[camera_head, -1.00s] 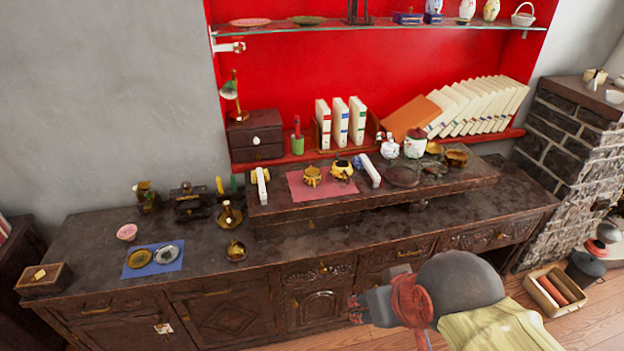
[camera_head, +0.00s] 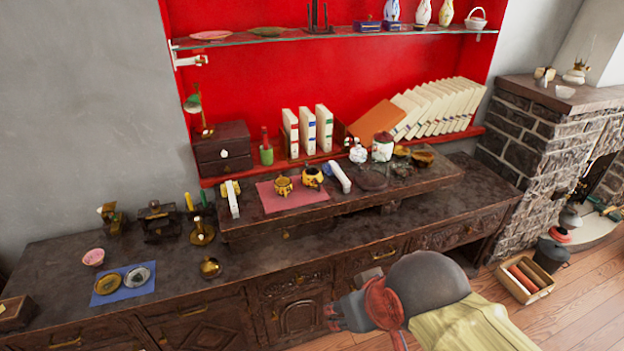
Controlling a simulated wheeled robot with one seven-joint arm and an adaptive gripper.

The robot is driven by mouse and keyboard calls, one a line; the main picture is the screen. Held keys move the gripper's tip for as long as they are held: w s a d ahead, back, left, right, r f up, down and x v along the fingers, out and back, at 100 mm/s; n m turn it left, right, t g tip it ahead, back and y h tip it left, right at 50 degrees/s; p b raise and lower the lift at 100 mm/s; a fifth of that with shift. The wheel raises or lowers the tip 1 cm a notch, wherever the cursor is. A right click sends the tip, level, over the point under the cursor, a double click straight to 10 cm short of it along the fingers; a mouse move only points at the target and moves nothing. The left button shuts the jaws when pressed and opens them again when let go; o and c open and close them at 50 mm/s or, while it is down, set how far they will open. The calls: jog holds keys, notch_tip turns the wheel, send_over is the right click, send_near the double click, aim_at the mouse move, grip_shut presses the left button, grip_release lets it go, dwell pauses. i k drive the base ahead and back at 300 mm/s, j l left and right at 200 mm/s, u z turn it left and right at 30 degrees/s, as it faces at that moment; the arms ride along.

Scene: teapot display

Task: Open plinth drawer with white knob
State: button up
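A small dark wooden drawer box (camera_head: 222,140) stands at the left end of the red shelf. A white knob (camera_head: 224,153) shows on its lower front, and its drawers look shut. The long raised dark plinth (camera_head: 400,196) sits on the sideboard. A small brass-coloured knob (camera_head: 285,236) shows on its front; I see no clear white knob there. My gripper (camera_head: 332,318) is at the bottom centre, in front of the sideboard's lower fronts and well apart from both the box and the plinth. Its fingers are small and dark, so their opening is unclear.
Yellow teapots (camera_head: 284,187) stand on a pink mat (camera_head: 262,192) on the plinth. A brass candlestick (camera_head: 202,234) and a brass pot (camera_head: 210,267) stand on the sideboard (camera_head: 150,312) before it. A crate (camera_head: 524,280) lies on the floor at right, with bare floor (camera_head: 570,310) nearby.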

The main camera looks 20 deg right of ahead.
aim_at(233, 148)
jog(key=i+j+z, duration=0.25)
jog(key=i+j, duration=0.2)
jog(key=i+j+z, duration=0.3)
jog(key=i+j, duration=0.15)
jog(key=j, duration=0.1)
